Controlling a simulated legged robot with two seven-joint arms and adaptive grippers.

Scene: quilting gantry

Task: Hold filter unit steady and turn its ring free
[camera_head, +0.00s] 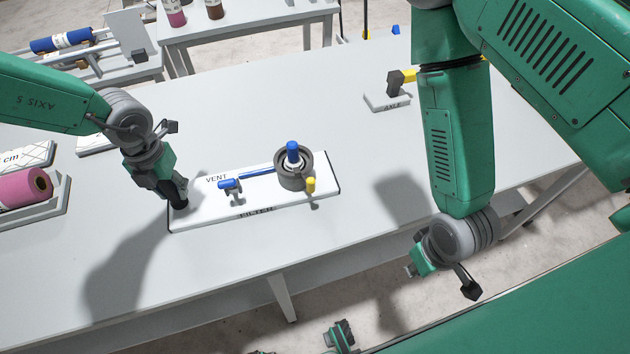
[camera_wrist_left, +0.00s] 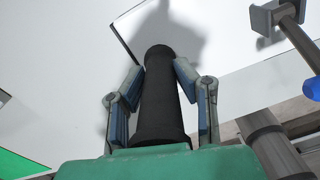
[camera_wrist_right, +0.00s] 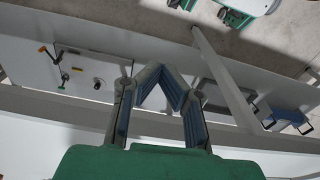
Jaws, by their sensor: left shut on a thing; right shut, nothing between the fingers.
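The filter unit's white base (camera_head: 215,212), marked VENT and FILTER, lies on the table. A dark grey ring-shaped housing (camera_head: 282,180) stands toward its right end, with a blue cap (camera_head: 292,150) in its middle. A yellow knob (camera_head: 311,185) is at the housing's front, and a blue lever (camera_head: 229,184) sits left of it. My left gripper (camera_head: 177,196) is shut on a black post (camera_wrist_left: 160,95) at the base's left end; the post stands between its fingers in the left wrist view. My right gripper (camera_head: 415,268) is shut and empty, off the table's front edge, well away from the ring.
A small white block with a dark, yellow-ended fitting (camera_head: 396,80) stands at the back right. A pink roll (camera_head: 22,189) lies on a tray at the left. A second table (camera_head: 240,28) with bottles is behind. The table is clear between the filter unit and the back-right block.

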